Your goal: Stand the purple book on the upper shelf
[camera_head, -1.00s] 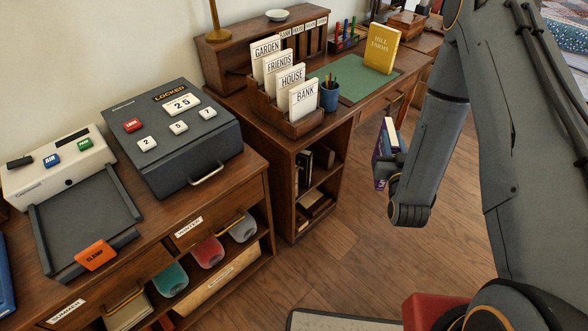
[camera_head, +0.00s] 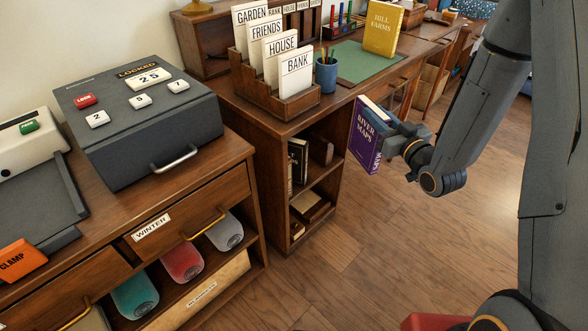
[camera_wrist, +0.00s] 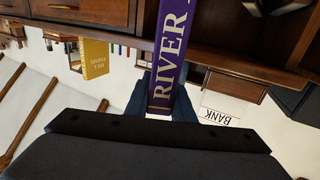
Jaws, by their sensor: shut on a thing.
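The purple book (camera_head: 364,136), lettered "RIVER MAPS", is in my gripper (camera_head: 393,137), upright and slightly tilted. My gripper is shut on it and holds it in the air, to the right of the bookcase's open front. In the wrist view the purple spine (camera_wrist: 169,55) runs upright between my fingers. The upper shelf (camera_head: 320,176) is in the dark wooden bookcase under the desk. Dark books (camera_head: 298,160) stand at its left and a brown block (camera_head: 322,152) is further right. The depth of the shelf is in shadow.
The lower shelf holds flat books (camera_head: 310,206). On the desktop above are a letter rack (camera_head: 285,104), a blue pencil cup (camera_head: 326,75) and a yellow book (camera_head: 382,28). A drawer cabinet (camera_head: 245,184) stands to the left. The floor (camera_head: 400,240) before the bookcase is clear.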

